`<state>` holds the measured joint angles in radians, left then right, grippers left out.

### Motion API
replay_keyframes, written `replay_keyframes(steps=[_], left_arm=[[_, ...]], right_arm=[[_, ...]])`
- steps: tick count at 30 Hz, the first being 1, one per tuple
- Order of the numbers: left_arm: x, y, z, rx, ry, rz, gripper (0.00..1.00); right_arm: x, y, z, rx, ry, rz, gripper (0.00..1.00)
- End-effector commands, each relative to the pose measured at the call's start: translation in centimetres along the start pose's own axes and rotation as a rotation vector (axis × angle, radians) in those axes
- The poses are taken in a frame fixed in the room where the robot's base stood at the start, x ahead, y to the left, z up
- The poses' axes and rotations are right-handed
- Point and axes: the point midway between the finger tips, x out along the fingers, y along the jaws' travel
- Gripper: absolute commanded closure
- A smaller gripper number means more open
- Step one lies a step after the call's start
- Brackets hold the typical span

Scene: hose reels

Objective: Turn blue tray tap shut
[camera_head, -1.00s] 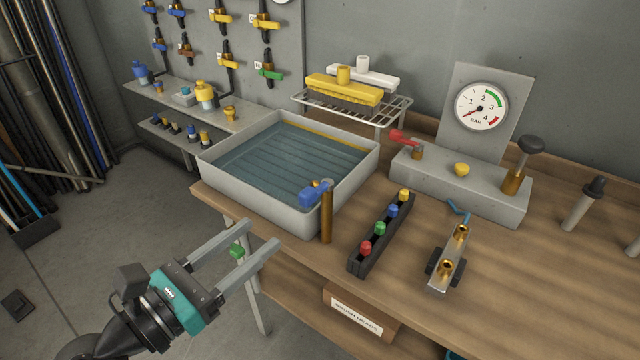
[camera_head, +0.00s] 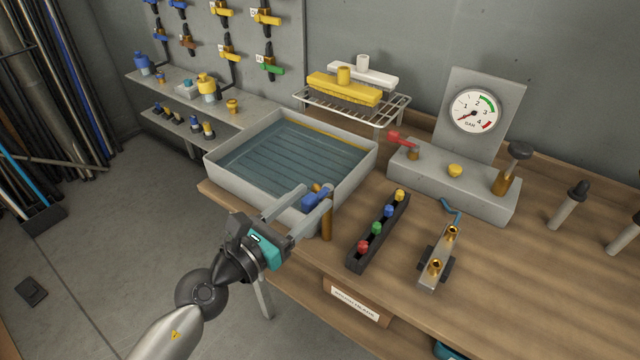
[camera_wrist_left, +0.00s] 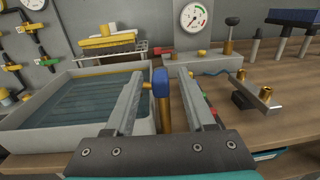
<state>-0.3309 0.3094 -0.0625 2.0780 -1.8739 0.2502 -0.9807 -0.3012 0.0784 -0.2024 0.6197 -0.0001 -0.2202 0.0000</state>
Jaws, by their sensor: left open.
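The grey tray (camera_head: 221,172) holds water and stands at the left end of the wooden bench. Its tap has a blue handle (camera_head: 314,201) and a brass post (camera_head: 327,222) at the tray's front right corner. My left gripper (camera_head: 308,196) is open, with its two fingers reaching to the blue handle. In the left wrist view the blue handle (camera_wrist_left: 160,84) stands between the open fingers, closer to the left one. I cannot tell whether a finger touches it. My right gripper is not in view.
A black rack (camera_head: 377,235) with several coloured knobs stands right of the tap. A metal block with brass fittings (camera_head: 437,264) lies farther right. A gauge stand (camera_head: 455,185) with a red lever is behind. A wire shelf with brushes (camera_head: 352,105) stands behind the tray.

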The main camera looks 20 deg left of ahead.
Motion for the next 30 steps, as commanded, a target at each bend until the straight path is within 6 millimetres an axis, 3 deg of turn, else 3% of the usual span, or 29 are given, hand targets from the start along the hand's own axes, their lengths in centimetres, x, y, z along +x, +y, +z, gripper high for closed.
replay_keyframes(steps=[9,21,30], left_arm=[[3.3,0.0,0.0,-0.001,0.000,0.000,0.45],[3.7,-0.1,0.0,-0.001,0.001,-0.001,0.46],[3.7,-0.1,0.0,-0.001,0.001,-0.001,0.80]], right_arm=[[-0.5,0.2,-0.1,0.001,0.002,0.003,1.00],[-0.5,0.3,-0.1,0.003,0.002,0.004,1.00],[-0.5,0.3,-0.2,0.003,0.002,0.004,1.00]])
